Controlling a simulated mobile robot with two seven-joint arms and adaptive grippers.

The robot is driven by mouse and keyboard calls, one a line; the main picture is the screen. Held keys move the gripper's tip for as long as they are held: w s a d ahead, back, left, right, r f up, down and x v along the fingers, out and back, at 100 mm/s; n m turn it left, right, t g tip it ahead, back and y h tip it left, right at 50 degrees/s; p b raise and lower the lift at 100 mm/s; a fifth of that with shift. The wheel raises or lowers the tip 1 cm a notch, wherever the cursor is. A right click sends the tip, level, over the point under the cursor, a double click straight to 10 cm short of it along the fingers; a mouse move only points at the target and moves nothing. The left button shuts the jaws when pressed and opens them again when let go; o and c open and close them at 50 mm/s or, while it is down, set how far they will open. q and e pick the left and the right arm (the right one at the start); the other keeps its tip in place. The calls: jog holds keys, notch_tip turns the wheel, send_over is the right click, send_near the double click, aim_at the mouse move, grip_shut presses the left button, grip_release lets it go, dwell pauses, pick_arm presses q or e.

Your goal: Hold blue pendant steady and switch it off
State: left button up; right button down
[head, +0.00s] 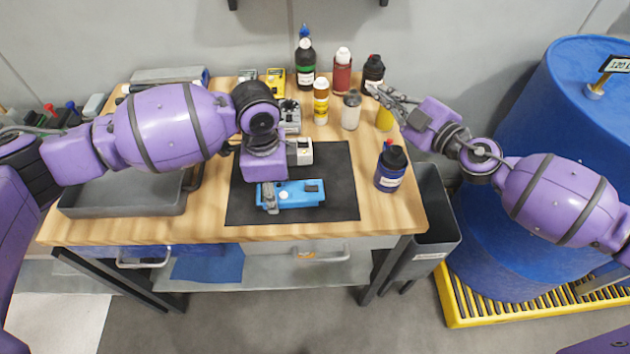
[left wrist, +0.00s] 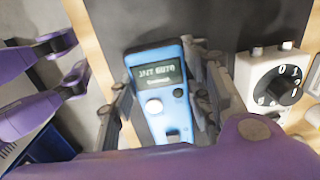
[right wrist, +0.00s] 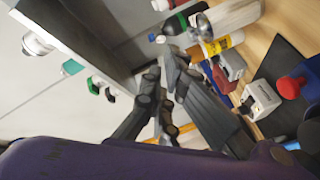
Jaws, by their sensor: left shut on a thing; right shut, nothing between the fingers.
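The blue pendant (head: 300,196) lies flat on the black mat (head: 340,165). My left gripper (head: 269,198) is shut on its left part from above. In the left wrist view the fingers stand on both sides of the pendant (left wrist: 176,112). My right gripper (head: 376,91) is shut and empty, at the table's back right near the bottles, away from the pendant.
A white box with a black dial (left wrist: 275,85) stands behind the pendant. A dark blue bottle (head: 390,170) stands right of the mat. Several bottles (head: 321,100) stand at the back, close to my right gripper. A grey tray (head: 130,200) is at the left.

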pick_arm(q)
jog(key=shift+r, duration=0.1)
pick_arm(e)
jog(key=s+d+f+m+t+h, duration=0.2)
jog(key=s+f+m+h, duration=0.1)
jog(key=s+m+h, duration=0.45)
jog(key=s+d+f+m+t+h, duration=0.15)
jog(key=s+m+h, duration=0.25)
jog(key=s+m, duration=0.55)
pick_arm(q)
jog(key=shift+a, duration=0.1)
pick_arm(e)
jog(key=s+a+g+y, duration=0.1)
jog(key=s+a, duration=0.3)
jog(key=a, duration=0.4)
jog(key=s+a+r+g+y, duration=0.1)
jog(key=s+a+y, duration=0.2)
jog(key=s+a, duration=0.2)
jog(key=a, duration=0.3)
jog(key=shift+s+a+r+g, duration=0.3)
jog(key=shift+a+g, duration=0.05)
jog(key=shift+a, duration=0.05)
